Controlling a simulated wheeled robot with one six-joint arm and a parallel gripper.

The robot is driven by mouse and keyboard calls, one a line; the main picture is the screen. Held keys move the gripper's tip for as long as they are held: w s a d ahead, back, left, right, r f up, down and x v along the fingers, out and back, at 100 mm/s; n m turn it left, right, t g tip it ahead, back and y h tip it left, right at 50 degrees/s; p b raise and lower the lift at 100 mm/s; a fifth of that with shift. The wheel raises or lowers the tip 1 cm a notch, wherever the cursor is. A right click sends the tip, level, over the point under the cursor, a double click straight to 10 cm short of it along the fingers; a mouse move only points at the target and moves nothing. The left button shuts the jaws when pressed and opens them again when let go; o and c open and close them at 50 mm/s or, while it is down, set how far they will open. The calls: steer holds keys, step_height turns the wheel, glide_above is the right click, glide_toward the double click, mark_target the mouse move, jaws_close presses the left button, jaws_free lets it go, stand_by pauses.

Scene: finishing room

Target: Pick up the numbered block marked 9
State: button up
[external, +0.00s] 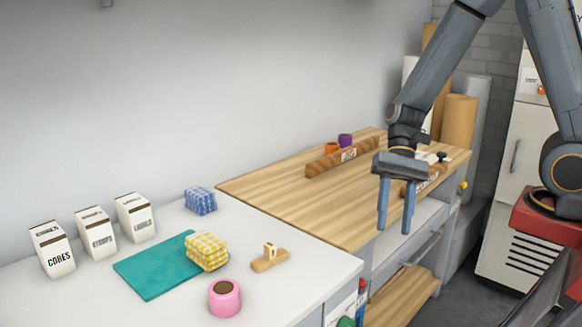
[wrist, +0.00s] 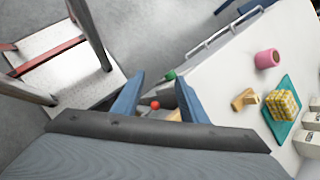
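My gripper (external: 396,218) is open and empty, with its blue fingers pointing down in front of the wooden worktop. In the wrist view its fingers (wrist: 157,102) are spread apart with nothing held between them. I cannot make out a block marked 9 in either view. A small wooden piece with an upright pale part (external: 270,256) lies on the white counter; any number on it is too small to read. It also shows in the wrist view (wrist: 244,99), well to the right of my gripper. Part of the wooden top is hidden behind my gripper.
The white counter (external: 310,268) holds a teal mat (external: 150,272), a yellow checked bundle (external: 206,250), a pink roll (external: 224,297), a blue checked bundle (external: 200,200) and white boxes (external: 136,217). A labelled wooden bar (external: 325,164) lies on the wooden top (external: 290,194). The wooden top's middle is clear.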

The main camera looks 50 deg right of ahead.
mark_target(267, 246)
steer(key=w+a+m+y+b, duration=0.1)
steer(key=w+a+y, duration=0.1)
steer(key=a, duration=0.2)
steer(key=w+a+m+y+b, duration=0.1)
steer(key=w+a+m+y, duration=0.1)
steer(key=a, duration=0.2)
steer(key=w+a+m+y+b, duration=0.1)
steer(key=w+a+m+y, duration=0.1)
steer(key=a, duration=0.2)
steer(key=shift+w+r, duration=0.25)
steer(key=shift+w, duration=0.15)
steer(key=w+a+r+m+t+y+b, duration=0.3)
steer(key=w+a+m+t+y, duration=0.25)
steer(key=w, duration=0.55)
steer(key=shift+m+g, duration=0.25)
steer(key=shift+m, duration=0.1)
steer(key=f, duration=0.8)
steer(key=shift+a+f, duration=0.2)
steer(key=shift+a, duration=0.1)
steer(key=shift+a+r, duration=0.15)
steer(key=shift+a, duration=0.2)
steer(key=shift+w+a, duration=0.2)
steer(key=shift+a, duration=1.5)
steer(key=shift+w+a, duration=0.2)
steer(key=shift+a, duration=1.5)
jaws_close()
